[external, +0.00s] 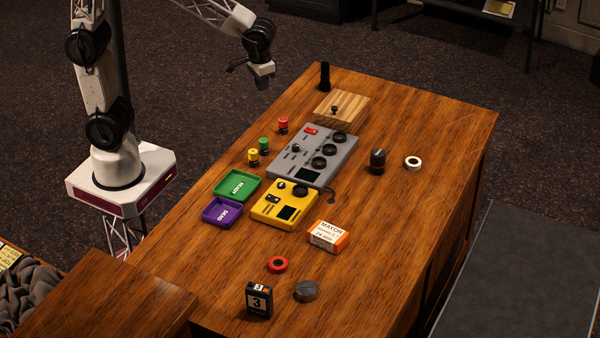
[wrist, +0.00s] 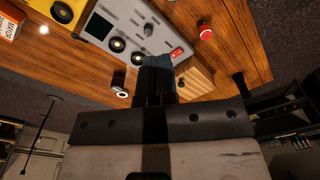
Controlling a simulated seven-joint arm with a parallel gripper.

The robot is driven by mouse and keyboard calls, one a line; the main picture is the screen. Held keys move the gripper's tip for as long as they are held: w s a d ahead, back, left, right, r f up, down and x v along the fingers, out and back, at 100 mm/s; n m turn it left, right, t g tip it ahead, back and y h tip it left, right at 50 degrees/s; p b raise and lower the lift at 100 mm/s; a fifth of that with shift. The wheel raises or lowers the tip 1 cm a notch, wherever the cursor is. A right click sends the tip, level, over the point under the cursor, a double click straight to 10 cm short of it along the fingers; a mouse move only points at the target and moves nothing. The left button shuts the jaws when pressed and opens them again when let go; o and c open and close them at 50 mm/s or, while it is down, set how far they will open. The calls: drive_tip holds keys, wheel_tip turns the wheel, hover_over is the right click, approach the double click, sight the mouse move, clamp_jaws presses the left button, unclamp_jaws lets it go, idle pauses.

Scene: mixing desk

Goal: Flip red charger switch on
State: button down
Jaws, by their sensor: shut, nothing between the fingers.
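The red switch (external: 311,131) sits at the far left corner of the grey mixing panel (external: 334,168). In the wrist view the red switch (wrist: 178,53) shows just right of my fingertips, on the grey panel (wrist: 125,18). Its on or off position is too small to tell. My gripper (external: 262,84) is raised beyond the desk's left edge, apart from the panel and the switch. In the wrist view my gripper (wrist: 155,62) has its fingers shut together and empty, and they hide part of the panel's edge.
A red-topped cylinder (external: 283,125) stands left of the panel, with green and yellow ones nearby. A wooden block (external: 342,107) with a dark knob and a black upright object (external: 324,76) stand behind. A yellow device (external: 285,203) lies in front.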

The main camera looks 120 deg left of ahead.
drive_tip(key=w+a+f+n, duration=0.45)
drive_tip(key=w+a, duration=0.25)
drive_tip(key=a, duration=0.3)
drive_tip(key=n+g, duration=0.1)
drive_tip(key=n, duration=0.1)
hover_over(311, 130)
drive_tip(key=f, duration=0.4)
drive_tip(key=shift+w+f, duration=0.25)
drive_tip(key=shift+f, duration=0.15)
drive_tip(key=f, duration=0.4)
drive_tip(key=s+f, duration=0.1)
drive_tip(key=f, duration=0.9)
drive_tip(key=shift+s, duration=0.4)
drive_tip(key=shift+f, duration=0.1)
drive_tip(key=shift+w, duration=0.2)
drive_tip(key=shift+w+r, duration=0.25)
drive_tip(key=shift+w, duration=0.25)
drive_tip(key=shift+r, duration=0.15)
